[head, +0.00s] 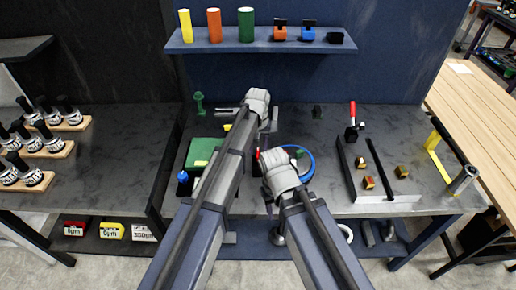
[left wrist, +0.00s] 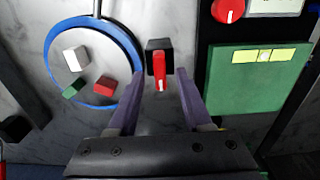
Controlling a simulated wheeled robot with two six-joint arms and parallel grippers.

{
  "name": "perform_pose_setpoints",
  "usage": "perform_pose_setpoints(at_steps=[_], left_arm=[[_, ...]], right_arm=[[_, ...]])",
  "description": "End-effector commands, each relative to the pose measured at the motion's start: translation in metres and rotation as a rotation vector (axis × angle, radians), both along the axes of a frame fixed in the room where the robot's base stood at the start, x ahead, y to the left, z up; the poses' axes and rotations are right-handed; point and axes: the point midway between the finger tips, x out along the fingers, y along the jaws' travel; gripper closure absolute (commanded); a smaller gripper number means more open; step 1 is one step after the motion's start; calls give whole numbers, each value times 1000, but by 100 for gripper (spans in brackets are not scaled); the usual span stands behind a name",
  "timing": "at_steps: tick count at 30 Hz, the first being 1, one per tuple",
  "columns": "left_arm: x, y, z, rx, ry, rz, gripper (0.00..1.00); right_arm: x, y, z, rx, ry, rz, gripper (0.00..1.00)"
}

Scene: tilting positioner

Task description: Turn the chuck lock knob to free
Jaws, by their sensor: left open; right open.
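A red lever-shaped knob (left wrist: 159,72) on a black block sits between the fingertips of my left gripper (left wrist: 159,78) in the left wrist view. The fingers are open, with gaps on both sides of the knob. Its red handle lies nearly upright in that picture. The chuck, a blue-rimmed disc (left wrist: 137,48) with white, red and green blocks, is beside it. In the head view the knob (head: 258,153) is mostly hidden by my arms. My left gripper (head: 266,138) points down by it. My right gripper (head: 278,172) is lower, its fingers hidden by its wrist.
A green plate (head: 200,152) lies left of the knob. A second red knob (left wrist: 228,9) is on a dark panel nearby. A red-handled clamp (head: 352,122) and dark rails (head: 346,168) stand to the right. A shelf (head: 262,46) runs along the back.

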Motion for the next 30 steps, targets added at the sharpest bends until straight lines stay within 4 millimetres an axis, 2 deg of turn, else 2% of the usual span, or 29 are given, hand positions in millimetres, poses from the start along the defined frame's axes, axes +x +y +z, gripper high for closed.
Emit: perform_pose_setpoints(at_steps=[1, 12, 25, 28, 29, 30], left_arm=[[0, 0, 12, 0, 0, 0, 50], [0, 0, 58, 0, 0, 0, 50], [-2, 0, 60, 0, 0, -1, 50], [-23, 3, 50, 6, 2, -21, 50], [-36, 5, 45, 10, 2, -35, 50], [-57, 8, 37, 16, 3, -58, 50]], right_arm=[[0, 0, 12, 0, 0, 0, 50], [0, 0, 58, 2, 0, -10, 50], [0, 0, 59, 2, -1, -12, 50], [0, 0, 50, 2, -1, -11, 50], [0, -1, 45, 1, -1, -10, 50], [0, -1, 37, 0, -1, -9, 50]])
